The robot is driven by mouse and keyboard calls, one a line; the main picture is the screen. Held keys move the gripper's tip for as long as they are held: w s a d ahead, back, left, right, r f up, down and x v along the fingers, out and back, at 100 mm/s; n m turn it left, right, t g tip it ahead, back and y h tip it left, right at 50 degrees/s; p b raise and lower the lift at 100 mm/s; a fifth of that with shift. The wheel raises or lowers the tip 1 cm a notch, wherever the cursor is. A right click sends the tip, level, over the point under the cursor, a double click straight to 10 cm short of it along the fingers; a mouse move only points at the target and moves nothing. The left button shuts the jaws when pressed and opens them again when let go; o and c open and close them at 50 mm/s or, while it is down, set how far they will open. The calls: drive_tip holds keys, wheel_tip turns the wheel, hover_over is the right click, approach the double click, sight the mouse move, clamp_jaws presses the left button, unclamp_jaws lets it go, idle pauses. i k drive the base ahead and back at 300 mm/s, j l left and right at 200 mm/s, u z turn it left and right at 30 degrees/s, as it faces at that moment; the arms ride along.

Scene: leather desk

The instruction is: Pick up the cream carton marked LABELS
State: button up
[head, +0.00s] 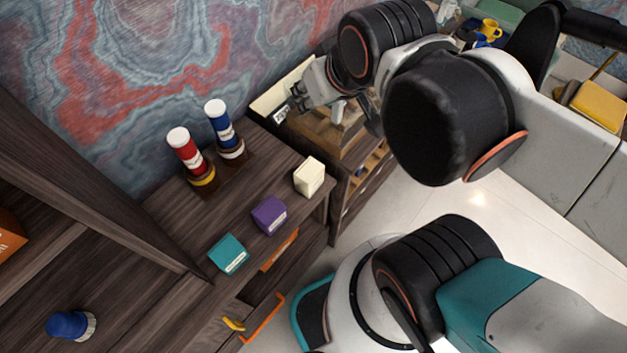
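A small cream carton (309,176) stands on the dark wooden desk top, near its right front edge. Any marking on it is too small to read. My gripper (336,108) is up and to the right of the carton in the picture, over the wooden unit beside the desk, and clear of the carton. Its fingers are small and partly merge with the things behind them, so I cannot tell how far apart they are. I see nothing clearly held.
A purple carton (269,215) and a teal carton (229,254) stand in a row with the cream one. Red (185,151) and blue (223,128) white-capped containers stand behind. A cream box (282,98) is near my gripper. An orange-handled drawer (262,322) is below.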

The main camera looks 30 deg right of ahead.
sight(308, 178)
drive_tip(key=k+l+z, duration=0.1)
drive_tip(key=k, duration=0.35)
drive_tip(key=k+l+z, duration=0.1)
drive_tip(key=k, duration=0.4)
drive_tip(key=k+j+z, duration=0.1)
drive_tip(key=k+j, duration=0.2)
drive_tip(key=j, duration=0.15)
drive_tip(key=k+j+z, duration=0.1)
drive_tip(key=k+j, duration=0.25)
